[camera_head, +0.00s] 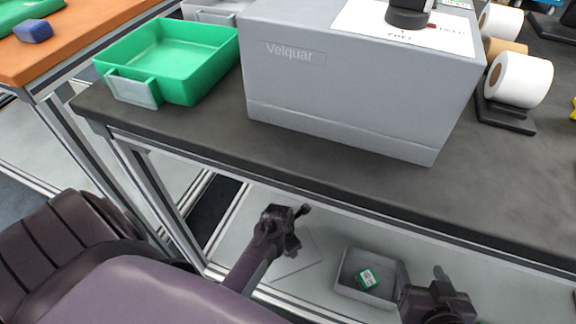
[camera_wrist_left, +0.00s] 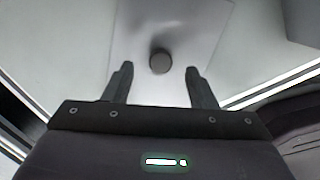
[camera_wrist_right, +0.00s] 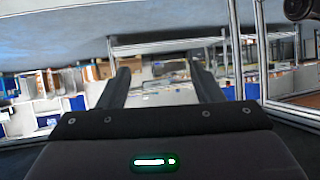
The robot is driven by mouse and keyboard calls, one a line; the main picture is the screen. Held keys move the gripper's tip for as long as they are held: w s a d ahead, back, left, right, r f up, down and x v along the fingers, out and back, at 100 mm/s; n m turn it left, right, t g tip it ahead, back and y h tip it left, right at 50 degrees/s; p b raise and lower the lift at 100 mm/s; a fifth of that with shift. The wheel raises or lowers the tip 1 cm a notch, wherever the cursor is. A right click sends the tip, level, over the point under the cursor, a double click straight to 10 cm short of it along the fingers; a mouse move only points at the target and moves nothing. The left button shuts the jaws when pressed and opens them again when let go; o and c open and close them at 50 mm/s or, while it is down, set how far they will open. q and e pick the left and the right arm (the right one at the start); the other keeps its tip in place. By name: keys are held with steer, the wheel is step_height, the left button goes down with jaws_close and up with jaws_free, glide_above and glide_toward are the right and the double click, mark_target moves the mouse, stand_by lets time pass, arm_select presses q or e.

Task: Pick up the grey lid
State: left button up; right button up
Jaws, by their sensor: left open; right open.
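The grey lid (camera_head: 297,262) lies flat on the low shelf under the dark table, partly hidden by my left gripper. In the left wrist view the lid (camera_wrist_left: 200,28) is a pale grey sheet with a round dark knob (camera_wrist_left: 160,61). My left gripper (camera_head: 292,228) is open above the lid, and the knob shows between its fingertips in the left wrist view; I cannot tell the exact height. My right gripper (camera_head: 446,290) is open and empty to the right of a grey bin, and its wrist view shows only the distant room.
The open grey bin (camera_head: 345,289) on the low shelf holds a small green box (camera_head: 367,278). The table edge (camera_head: 330,192) runs above my grippers. On the table stand a green tray (camera_head: 180,45), a large grey machine (camera_head: 350,90) and white rolls (camera_head: 520,80).

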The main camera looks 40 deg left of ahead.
arm_select(q)
step_height(320, 180, down, 3)
steer(key=shift+w+d+f+b, duration=0.1)
steer(key=shift+b, duration=0.75)
arm_select(e)
steer(key=w+r+t+y, duration=0.2)
steer(key=w+r+t, duration=0.2)
steer(key=r, duration=0.9)
steer(key=t, duration=0.3)
steer(key=shift+a+r+y, duration=0.15)
steer(key=shift+r+y, duration=0.15)
arm_select(q)
jaws_close()
arm_select(e)
steer(key=shift+f, duration=0.1)
